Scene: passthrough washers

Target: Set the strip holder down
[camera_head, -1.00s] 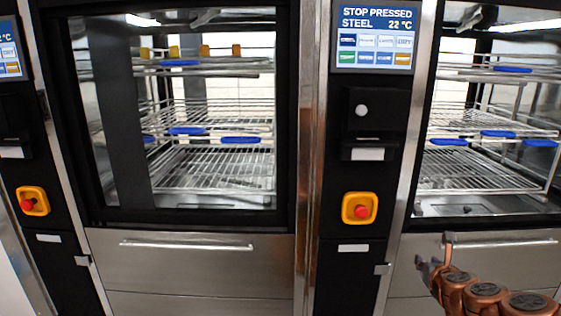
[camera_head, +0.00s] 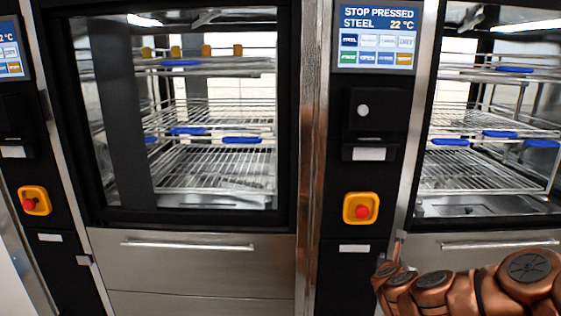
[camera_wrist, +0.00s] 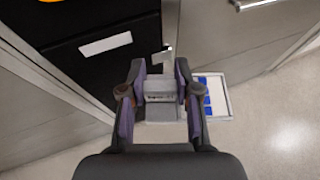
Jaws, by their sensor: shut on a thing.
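In the wrist view my gripper (camera_wrist: 161,86) is shut on a small grey-white block with dark lettering, which I take to be the strip holder (camera_wrist: 160,96). A finger lies on each side of it. A white-edged panel with blue squares (camera_wrist: 207,95) shows just beyond the right finger. I cannot tell whether it is joined to the block or lies apart below it. In the head view my copper-coloured arm crosses the lower right, and the gripper and the held block cannot be made out.
Two glass-fronted washers with wire racks (camera_head: 215,165) stand ahead. A black control column (camera_head: 350,185) with a yellow-ringed red stop button (camera_head: 361,208) is between them. Steel drawers (camera_head: 195,262) are below. Bare pale floor (camera_wrist: 275,145) shows at the right of the wrist view.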

